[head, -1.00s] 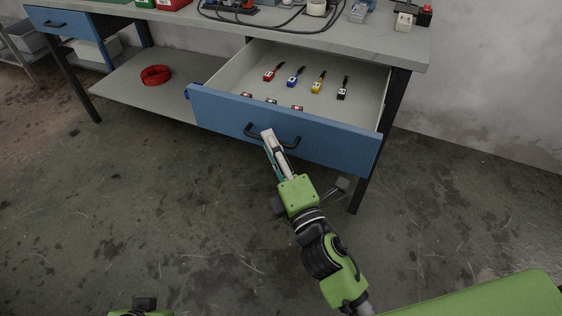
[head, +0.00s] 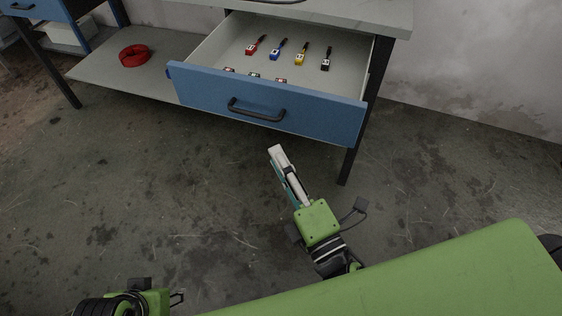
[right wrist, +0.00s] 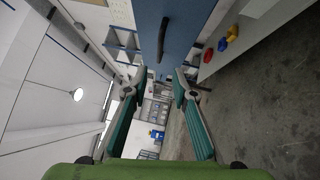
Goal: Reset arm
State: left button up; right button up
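My right gripper (head: 280,172) is in front of and below the open blue drawer (head: 300,115), clear of its black handle (head: 256,108). In the right wrist view its two teal-padded fingers (right wrist: 156,90) stand apart with nothing between them. The handle also shows in that view (right wrist: 163,38), beyond the fingertips. The drawer is pulled out of the workbench and holds red, blue, yellow and black tools in a row, with several more partly hidden behind the drawer front. My left arm shows only at the bottom left edge; its gripper's fingers are not visible.
The grey workbench top (head: 350,14) is above the drawer, with a dark leg (head: 358,140) at its right. A red coil (head: 134,55) lies on the lower shelf (head: 105,80). The concrete floor in front is clear.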

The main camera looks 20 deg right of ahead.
dwell(0.5)
